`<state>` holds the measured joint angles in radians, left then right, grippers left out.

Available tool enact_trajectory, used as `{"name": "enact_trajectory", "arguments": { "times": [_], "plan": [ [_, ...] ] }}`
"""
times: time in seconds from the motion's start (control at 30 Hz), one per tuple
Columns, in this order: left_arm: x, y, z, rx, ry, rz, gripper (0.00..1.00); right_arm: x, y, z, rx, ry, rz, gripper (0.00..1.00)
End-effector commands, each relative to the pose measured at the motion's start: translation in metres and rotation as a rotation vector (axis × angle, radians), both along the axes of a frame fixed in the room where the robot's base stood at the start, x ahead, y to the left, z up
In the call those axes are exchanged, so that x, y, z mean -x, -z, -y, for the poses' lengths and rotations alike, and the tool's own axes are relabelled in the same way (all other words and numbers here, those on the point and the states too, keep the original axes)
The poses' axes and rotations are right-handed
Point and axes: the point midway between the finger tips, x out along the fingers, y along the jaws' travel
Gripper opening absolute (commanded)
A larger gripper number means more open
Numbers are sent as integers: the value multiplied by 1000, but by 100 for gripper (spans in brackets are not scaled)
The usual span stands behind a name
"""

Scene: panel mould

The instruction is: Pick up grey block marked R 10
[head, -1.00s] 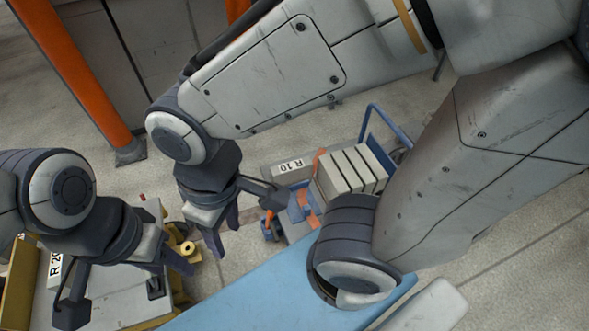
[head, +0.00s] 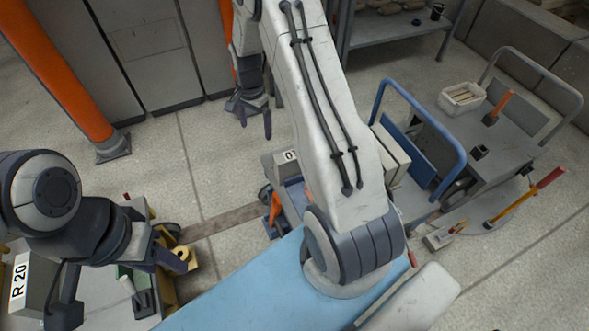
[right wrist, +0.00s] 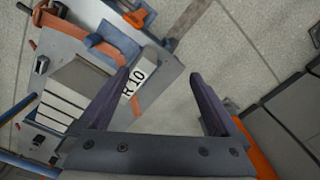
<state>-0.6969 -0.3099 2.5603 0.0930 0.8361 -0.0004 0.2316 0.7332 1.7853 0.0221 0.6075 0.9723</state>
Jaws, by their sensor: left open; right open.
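The grey block marked R 10 (head: 289,156) sits on the low blue and grey cart on the floor. In the head view my right arm hides part of it, and only the end of its label shows. In the right wrist view the block (right wrist: 139,78) shows its R 10 label near the left finger, below the gripper. My right gripper (head: 255,117) is open and empty, above and beyond the block in the head view; its fingers (right wrist: 158,78) frame bare floor and the cart's edge. My left gripper (head: 115,288) is open and empty at the lower left.
A grey block marked R 20 (head: 18,284) stands at the lower left. Pale panels (head: 392,155) stand on the cart beside its blue handle (head: 462,150). A grey trolley (head: 500,135) with a white bin stands at right. A light blue surface (head: 245,290) lies in front.

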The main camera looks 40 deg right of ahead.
Motion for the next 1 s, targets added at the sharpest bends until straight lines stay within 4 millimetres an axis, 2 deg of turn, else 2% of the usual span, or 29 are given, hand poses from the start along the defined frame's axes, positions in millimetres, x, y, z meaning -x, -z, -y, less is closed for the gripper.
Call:
{"name": "enact_trajectory", "arguments": {
  "times": [0.03, 0.1, 0.2, 0.3, 0.4, 0.6, 0.83, 1.0],
  "plan": [
    [0, 20, 0, 0, 0, 0, 50, 0, 46, 35, -1, 132, -11, 98],
    [0, 30, 0, 0, 0, 0, 50, 2, 83, 73, 1, 286, -15, 98],
    [0, 39, 0, 0, 0, 0, 50, 9, 123, 112, 3, 449, -18, 98],
    [0, 44, 0, 0, 0, 0, 50, 16, 145, 134, 4, 544, -20, 98],
    [0, 46, 0, 0, 0, 0, 50, 19, 161, 142, 4, 583, -21, 98],
    [0, 50, 0, 1, 0, 1, 50, 19, 192, 142, 3, 588, -22, 98],
    [0, 53, 0, 1, 0, 1, 50, 19, 210, 142, 4, 586, -20, 98],
    [0, 58, 0, 0, 0, 0, 50, 20, 236, 140, 3, 585, -22, 98]
  ]
}}
